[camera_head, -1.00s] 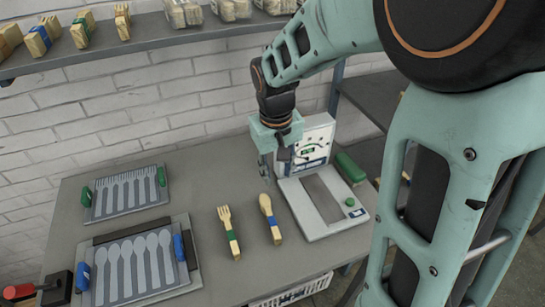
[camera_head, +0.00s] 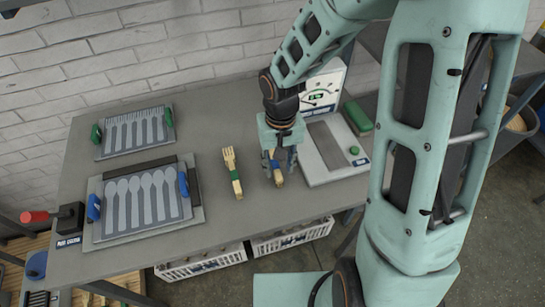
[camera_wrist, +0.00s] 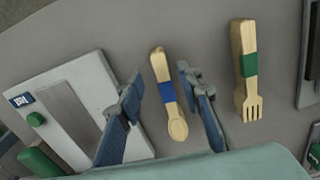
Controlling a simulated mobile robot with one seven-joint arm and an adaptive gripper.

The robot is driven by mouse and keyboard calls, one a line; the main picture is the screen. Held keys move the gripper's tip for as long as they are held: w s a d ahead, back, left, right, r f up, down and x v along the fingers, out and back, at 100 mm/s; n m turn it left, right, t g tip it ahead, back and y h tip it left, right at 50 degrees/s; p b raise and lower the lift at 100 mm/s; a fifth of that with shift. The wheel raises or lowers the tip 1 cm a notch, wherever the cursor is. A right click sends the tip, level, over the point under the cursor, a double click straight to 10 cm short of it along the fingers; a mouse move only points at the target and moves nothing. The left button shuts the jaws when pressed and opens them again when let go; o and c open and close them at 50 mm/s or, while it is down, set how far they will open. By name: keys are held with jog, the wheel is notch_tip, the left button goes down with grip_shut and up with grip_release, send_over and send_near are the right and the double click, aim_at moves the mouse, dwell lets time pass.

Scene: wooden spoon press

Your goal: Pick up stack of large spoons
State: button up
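The stack of large wooden spoons (camera_wrist: 170,118), bound with a blue band, lies on the grey table. In the head view the spoon stack (camera_head: 277,178) is largely hidden under my gripper (camera_head: 279,163). In the wrist view my gripper (camera_wrist: 161,74) is open, with one blue-grey finger on each side of the spoons. Gaps show between both fingers and the stack. I cannot tell how far the fingertips are above the table.
A fork stack (camera_head: 232,172) with a green band lies to the left of the spoons. The white press machine (camera_head: 315,177) stands close on the right. A spoon mould (camera_head: 110,230) and a fork mould (camera_head: 120,150) lie farther left. The table's front edge is near.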

aim_at(278, 175)
notch_tip(278, 175, down, 3)
jog(key=shift+a+f, duration=0.1)
jog(key=shift+f, duration=0.05)
grip_shut()
